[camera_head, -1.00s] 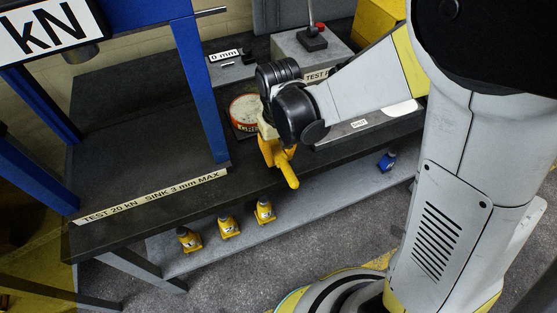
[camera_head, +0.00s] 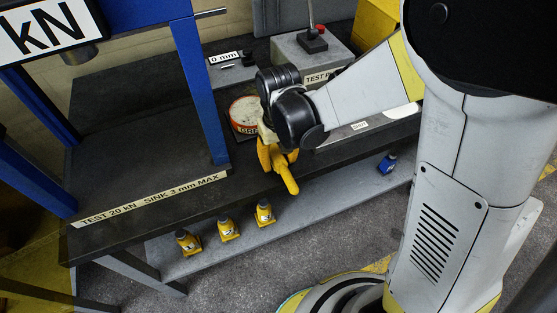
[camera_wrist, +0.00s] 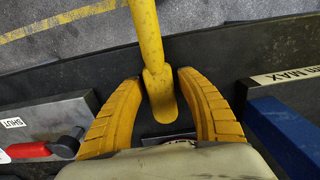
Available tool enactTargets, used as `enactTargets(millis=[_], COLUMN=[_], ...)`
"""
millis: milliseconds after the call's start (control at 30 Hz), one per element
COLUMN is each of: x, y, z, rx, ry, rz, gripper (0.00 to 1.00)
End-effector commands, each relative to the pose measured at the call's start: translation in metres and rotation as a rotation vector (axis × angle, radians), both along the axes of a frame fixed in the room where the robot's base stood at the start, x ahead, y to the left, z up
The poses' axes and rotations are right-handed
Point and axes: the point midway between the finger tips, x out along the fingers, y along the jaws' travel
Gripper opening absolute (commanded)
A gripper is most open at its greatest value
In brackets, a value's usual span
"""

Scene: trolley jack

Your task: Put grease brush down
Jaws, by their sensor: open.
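A yellow rod-like tool (camera_wrist: 155,70), which looks like the grease brush, lies between my fingers in the wrist view. My gripper (camera_wrist: 160,105) is open, with a gap on both sides of the tool. In the head view my gripper (camera_head: 275,158) points down at the bench's front edge, with the yellow tool (camera_head: 291,186) sticking out past it. The tool's lower end and any bristles are hidden. A grease tin (camera_head: 243,117) stands just behind the gripper, partly covered by it.
The dark bench (camera_head: 140,160) carries a blue press frame (camera_head: 203,95) on the left. Several small yellow jacks (camera_head: 228,229) and a blue one (camera_head: 387,163) are on the lower shelf. The bench's left part is clear.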

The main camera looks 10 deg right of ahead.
Motion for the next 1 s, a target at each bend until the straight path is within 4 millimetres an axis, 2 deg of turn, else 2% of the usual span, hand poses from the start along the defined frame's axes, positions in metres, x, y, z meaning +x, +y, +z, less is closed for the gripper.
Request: enactTargets(millis=[200, 400, 667, 767, 1000], x=[-0.001, 0.0, -0.003, -0.009, -0.044], y=[0.0, 0.0, -0.005, -0.019, -0.077], z=[0.053, 0.093, 0.118, 0.134, 0.184], rx=[0.0, 0.0, 0.004, 0.019, 0.067], ry=[0.0, 0.0, -0.015, -0.064, -0.306], rz=[0.0, 0.0, -0.008, -0.034, -0.147], gripper=[0.44, 0.44, 0.44, 0.44, 0.44])
